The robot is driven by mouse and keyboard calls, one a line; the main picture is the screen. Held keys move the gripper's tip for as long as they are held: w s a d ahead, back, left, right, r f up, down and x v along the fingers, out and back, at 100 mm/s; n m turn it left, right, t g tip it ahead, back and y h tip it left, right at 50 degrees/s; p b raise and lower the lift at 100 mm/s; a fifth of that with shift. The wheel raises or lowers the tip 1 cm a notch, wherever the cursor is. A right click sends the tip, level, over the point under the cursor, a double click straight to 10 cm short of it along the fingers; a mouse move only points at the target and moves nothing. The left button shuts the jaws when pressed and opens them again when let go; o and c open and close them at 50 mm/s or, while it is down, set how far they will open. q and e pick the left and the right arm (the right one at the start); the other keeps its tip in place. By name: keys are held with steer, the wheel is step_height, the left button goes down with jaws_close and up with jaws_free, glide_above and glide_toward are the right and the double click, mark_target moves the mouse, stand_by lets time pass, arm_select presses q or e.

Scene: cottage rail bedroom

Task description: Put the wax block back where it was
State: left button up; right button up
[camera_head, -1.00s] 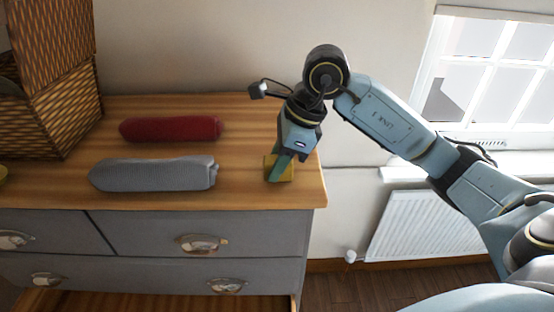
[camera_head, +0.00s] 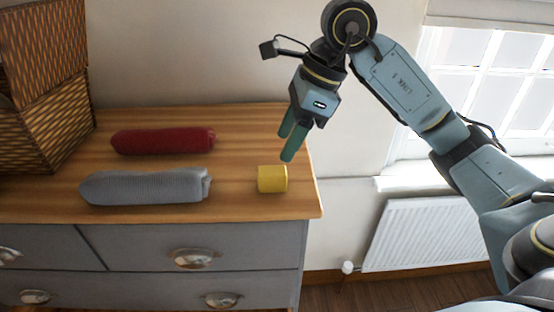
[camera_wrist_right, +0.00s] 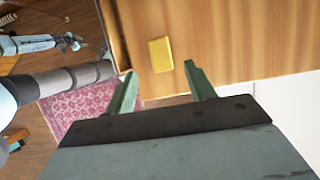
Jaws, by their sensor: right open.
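The yellow wax block (camera_head: 272,179) stands on the wooden dresser top (camera_head: 245,140), near its right end. It also shows in the right wrist view (camera_wrist_right: 160,55), beyond the fingertips and apart from them. My right gripper (camera_head: 289,147) is open and empty, raised above and a little behind the block in the head view. My left gripper is not in the head view.
A rolled red cloth (camera_head: 163,141) and a rolled grey cloth (camera_head: 145,187) lie left of the block. A woven basket (camera_head: 45,125) stands at the far left. Drawers with metal handles (camera_head: 193,258) are below. A radiator (camera_head: 420,235) and window are to the right.

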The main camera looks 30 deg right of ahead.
steer(key=shift+v, duration=1.75)
